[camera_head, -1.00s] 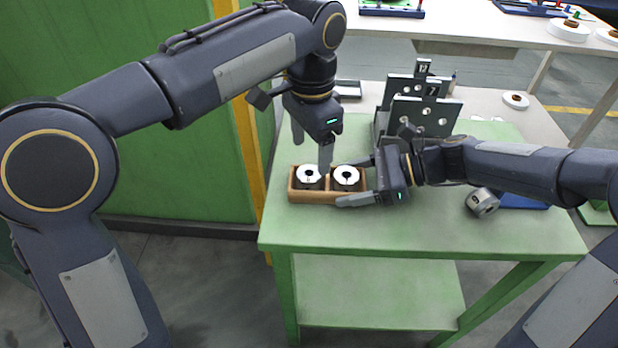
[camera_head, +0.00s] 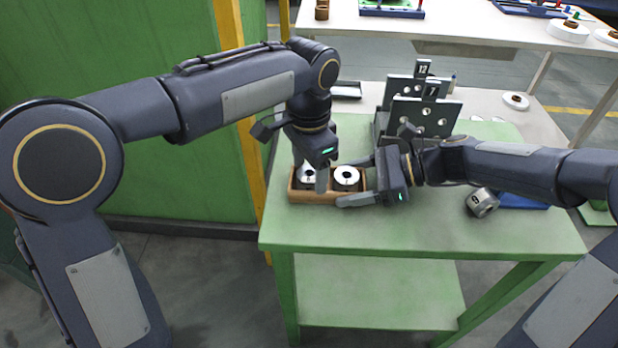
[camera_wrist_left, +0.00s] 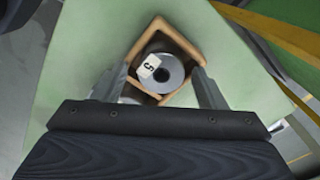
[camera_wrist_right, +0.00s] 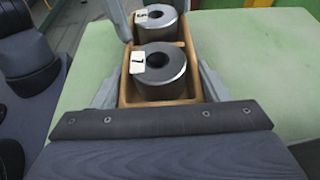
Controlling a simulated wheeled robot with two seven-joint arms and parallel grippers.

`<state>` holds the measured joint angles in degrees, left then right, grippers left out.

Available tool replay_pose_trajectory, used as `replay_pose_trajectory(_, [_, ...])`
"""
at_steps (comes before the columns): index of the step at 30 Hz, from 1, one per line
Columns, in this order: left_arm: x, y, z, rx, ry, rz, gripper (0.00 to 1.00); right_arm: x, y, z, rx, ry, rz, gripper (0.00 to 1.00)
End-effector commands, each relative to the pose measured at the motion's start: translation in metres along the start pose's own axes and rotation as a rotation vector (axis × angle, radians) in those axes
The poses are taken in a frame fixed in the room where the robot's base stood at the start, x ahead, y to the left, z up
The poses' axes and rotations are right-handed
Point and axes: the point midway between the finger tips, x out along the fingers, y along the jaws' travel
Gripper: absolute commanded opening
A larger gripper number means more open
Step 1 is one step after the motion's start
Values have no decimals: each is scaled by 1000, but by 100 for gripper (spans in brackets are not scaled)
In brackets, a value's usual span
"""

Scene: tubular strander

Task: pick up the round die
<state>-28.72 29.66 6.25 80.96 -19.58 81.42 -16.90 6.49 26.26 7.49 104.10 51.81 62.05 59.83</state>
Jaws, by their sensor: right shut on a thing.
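Two round steel dies with centre holes stand in a two-part wooden box on the green table. The die tagged 5 (camera_head: 308,176) is in the left compartment; it also shows in the left wrist view (camera_wrist_left: 166,72). The die tagged 1 (camera_head: 346,177) is in the right compartment and shows in the right wrist view (camera_wrist_right: 160,72). My left gripper (camera_head: 311,178) points down, open, its fingers spread about the box's left end and die 5. I cannot tell whether they touch. My right gripper (camera_head: 352,183) is shut on the wooden box (camera_wrist_right: 186,98), across its right end.
A grey metal cylinder (camera_head: 482,202) lies right of my right gripper, beside a blue plate (camera_head: 524,201). Upright grey plates (camera_head: 424,116) with holes stand behind. A white ring (camera_head: 515,101) lies at the back right. The table's front is clear.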

Motion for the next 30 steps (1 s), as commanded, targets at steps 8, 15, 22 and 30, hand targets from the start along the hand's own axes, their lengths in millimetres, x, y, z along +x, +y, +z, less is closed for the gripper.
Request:
replay_pose_trajectory(8, [10,-3,3,-5,-18,0,12,0,1,3,-6,-7,5,42])
replay_pose_trajectory(15, [9,-5,3,-7,-17,-4,3,0,2,3,-8,-8,6,42])
replay_pose_trajectory(22, [-9,-5,2,-8,-13,-4,3,0,1,3,-8,-8,5,42])
replay_pose_trajectory(30, [-65,-3,0,-3,-5,-3,3,0,1,3,-5,-6,3,42])
